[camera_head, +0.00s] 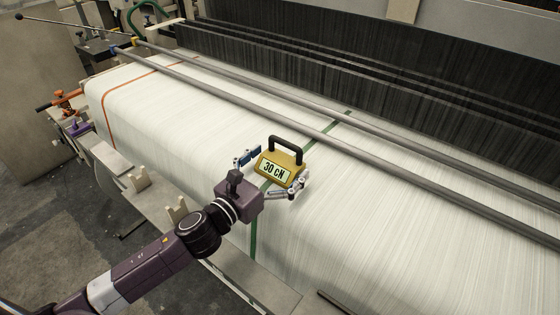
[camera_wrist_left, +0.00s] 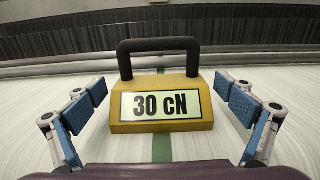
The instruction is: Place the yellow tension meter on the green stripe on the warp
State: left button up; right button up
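The yellow tension meter (camera_head: 288,158) has a black handle and a display reading "30 cN". It stands upright on the white warp (camera_head: 380,220), over the green stripe (camera_head: 253,238). In the left wrist view the meter (camera_wrist_left: 160,88) is near the middle, and the stripe (camera_wrist_left: 162,149) shows in front of it and behind its handle. My left gripper (camera_head: 275,172) is open, with one finger on each side of the meter. In the left wrist view, gaps show between the blue finger pads and the meter. My right gripper is not in view.
Two long grey bars (camera_head: 240,98) cross above the warp behind the meter. Dark loom panels (camera_head: 380,95) stand farther back. An orange stripe (camera_head: 105,103) runs on the warp at the left. Free warp lies to the right of the meter.

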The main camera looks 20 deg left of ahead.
pick_arm(q)
jog(key=shift+s+a, duration=0.15)
jog(key=shift+s, duration=0.25)
jog(key=b+v, duration=0.3)
jog(key=v, duration=0.6)
jog(key=shift+s, duration=0.15)
jog(key=shift+b+v, duration=0.5)
jog(key=shift+v, duration=0.45)
jog(key=shift+r, duration=0.15)
